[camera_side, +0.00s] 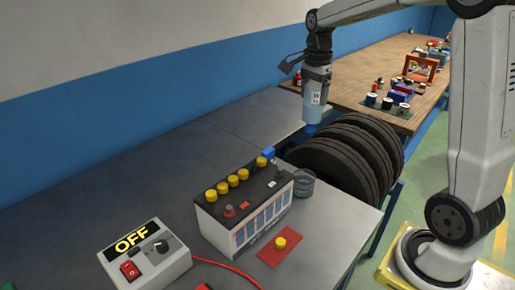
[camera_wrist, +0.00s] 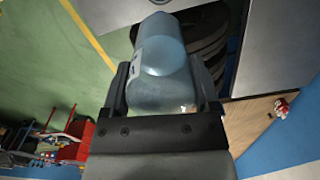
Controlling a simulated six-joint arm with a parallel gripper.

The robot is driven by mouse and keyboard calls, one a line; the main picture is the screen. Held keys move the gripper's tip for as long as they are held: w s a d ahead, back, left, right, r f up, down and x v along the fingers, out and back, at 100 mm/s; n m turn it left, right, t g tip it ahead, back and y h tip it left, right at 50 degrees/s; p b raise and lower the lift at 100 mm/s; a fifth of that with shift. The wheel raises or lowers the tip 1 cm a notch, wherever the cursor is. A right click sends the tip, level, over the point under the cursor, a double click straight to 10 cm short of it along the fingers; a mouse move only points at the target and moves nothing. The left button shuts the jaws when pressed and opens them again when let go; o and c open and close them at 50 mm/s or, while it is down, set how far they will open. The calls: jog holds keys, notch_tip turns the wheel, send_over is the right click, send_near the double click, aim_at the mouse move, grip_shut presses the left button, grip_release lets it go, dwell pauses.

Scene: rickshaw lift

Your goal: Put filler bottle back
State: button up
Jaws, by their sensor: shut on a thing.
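The filler bottle (camera_side: 314,106) is a translucent pale blue bottle with a light label. My gripper (camera_side: 317,74) is shut on it and holds it, roughly upright, in the air near the tires. In the wrist view the bottle (camera_wrist: 160,62) fills the space between the two dark fingers of my gripper (camera_wrist: 165,98). Its lower end points away from my gripper. The battery (camera_side: 250,208), white with a black top and several yellow caps, stands on the grey bench, to the lower left of the bottle. A round grey ring-like holder (camera_side: 304,183) stands beside the battery's right end.
Several black tires (camera_side: 350,155) stand beside the bench, behind the holder. A charger box reading OFF (camera_side: 145,258) sits at the front left, with a red cable. A yellow cap (camera_side: 280,243) lies on a red mat (camera_side: 268,256). The grey bench (camera_side: 120,190) is clear at the back left.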

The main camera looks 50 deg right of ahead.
aim_at(310, 127)
notch_tip(310, 127, down, 17)
jog(key=shift+f, duration=0.2)
dwell(0.6)
jog(key=shift+f, duration=1.85)
jog(key=shift+f, duration=0.5)
jog(key=o, duration=1.3)
jog(key=shift+c, duration=0.2)
jog(key=shift+r, duration=0.15)
notch_tip(310, 127, up, 13)
jog(key=shift+f, duration=0.15)
